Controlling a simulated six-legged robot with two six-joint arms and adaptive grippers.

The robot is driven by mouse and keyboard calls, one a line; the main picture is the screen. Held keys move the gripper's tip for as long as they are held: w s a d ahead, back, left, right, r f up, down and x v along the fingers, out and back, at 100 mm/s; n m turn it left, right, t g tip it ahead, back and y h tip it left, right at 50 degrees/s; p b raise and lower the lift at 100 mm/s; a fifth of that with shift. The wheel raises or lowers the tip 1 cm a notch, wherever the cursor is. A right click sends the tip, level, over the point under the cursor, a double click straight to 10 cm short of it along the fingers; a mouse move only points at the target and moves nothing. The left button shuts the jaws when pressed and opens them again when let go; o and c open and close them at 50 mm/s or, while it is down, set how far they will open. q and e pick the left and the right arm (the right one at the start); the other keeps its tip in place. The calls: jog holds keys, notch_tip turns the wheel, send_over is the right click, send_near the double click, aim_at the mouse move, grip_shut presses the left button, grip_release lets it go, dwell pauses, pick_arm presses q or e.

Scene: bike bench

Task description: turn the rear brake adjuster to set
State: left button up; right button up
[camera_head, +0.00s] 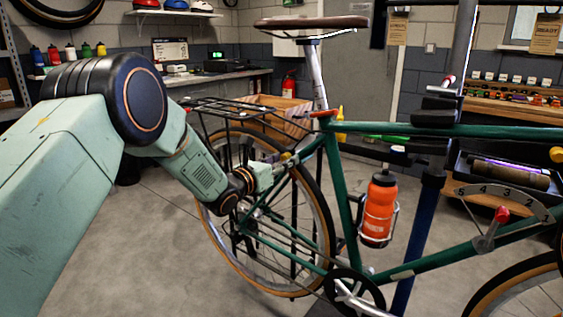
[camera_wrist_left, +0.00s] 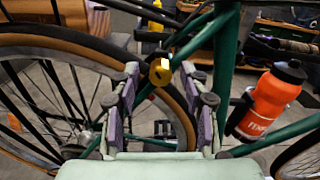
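A green bicycle (camera_head: 340,180) stands on a workstand. In the left wrist view a round yellow knob (camera_wrist_left: 160,74) with a pale raised part sits on the frame near the rear wheel; it looks like the rear brake adjuster. In the head view it is a small yellow spot (camera_head: 286,156) just beyond my left gripper (camera_head: 275,170). In the left wrist view my left gripper (camera_wrist_left: 160,72) is open, its two purple-padded fingers on either side of the knob. Gaps appear on both sides; I cannot tell the exact depth. My right gripper is not in view.
The rear wheel (camera_head: 325,235), rear rack (camera_head: 215,105) and green frame tubes crowd the left gripper. An orange bottle (camera_head: 379,208) sits in a cage to the right. A numbered dial with a red-tipped lever (camera_head: 502,214) is farther right. Grey floor (camera_head: 150,250) is open at left.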

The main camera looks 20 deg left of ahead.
pick_arm(q)
grip_shut()
dwell(0.5)
